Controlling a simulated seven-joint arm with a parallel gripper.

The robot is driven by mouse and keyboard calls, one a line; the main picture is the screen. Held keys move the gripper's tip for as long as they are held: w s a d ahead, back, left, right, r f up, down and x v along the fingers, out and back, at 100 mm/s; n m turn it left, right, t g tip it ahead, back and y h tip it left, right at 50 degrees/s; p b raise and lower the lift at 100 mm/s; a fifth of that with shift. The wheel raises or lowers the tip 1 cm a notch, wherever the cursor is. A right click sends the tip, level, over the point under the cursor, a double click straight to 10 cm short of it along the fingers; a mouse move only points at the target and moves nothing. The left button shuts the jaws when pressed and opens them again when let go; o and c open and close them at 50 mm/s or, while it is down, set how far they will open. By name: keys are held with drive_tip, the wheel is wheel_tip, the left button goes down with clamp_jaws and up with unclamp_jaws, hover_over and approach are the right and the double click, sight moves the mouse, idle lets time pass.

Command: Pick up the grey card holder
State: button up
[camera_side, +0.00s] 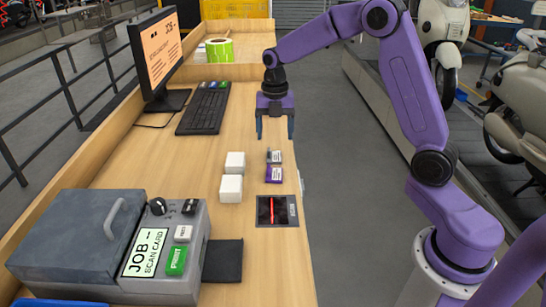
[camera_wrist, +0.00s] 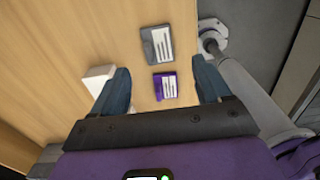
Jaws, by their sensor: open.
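The grey card holder (camera_side: 274,156) lies flat on the wooden bench, with a white label on it. In the wrist view the grey card holder (camera_wrist: 146,46) is beyond the fingertips, near the top. A purple card holder (camera_side: 274,175) lies close beside it; in the wrist view this purple one (camera_wrist: 158,87) shows between the two fingers. My gripper (camera_side: 275,136) is open and empty, pointing down above the bench. Its blue fingers (camera_wrist: 160,70) also show in the wrist view, apart from both holders.
Two white blocks (camera_side: 234,162) (camera_side: 231,188) stand left of the holders. A dark scanner pad with a red line (camera_side: 264,211) lies nearer the camera. A keyboard (camera_side: 203,107), monitor (camera_side: 157,50) and grey job printer (camera_side: 180,255) occupy the left side. The bench's right edge is close.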

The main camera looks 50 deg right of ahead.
sight(274, 156)
drive_tip(key=shift+w+f, duration=0.15)
drive_tip(key=shift+f, duration=3.15)
drive_tip(key=c, duration=1.1)
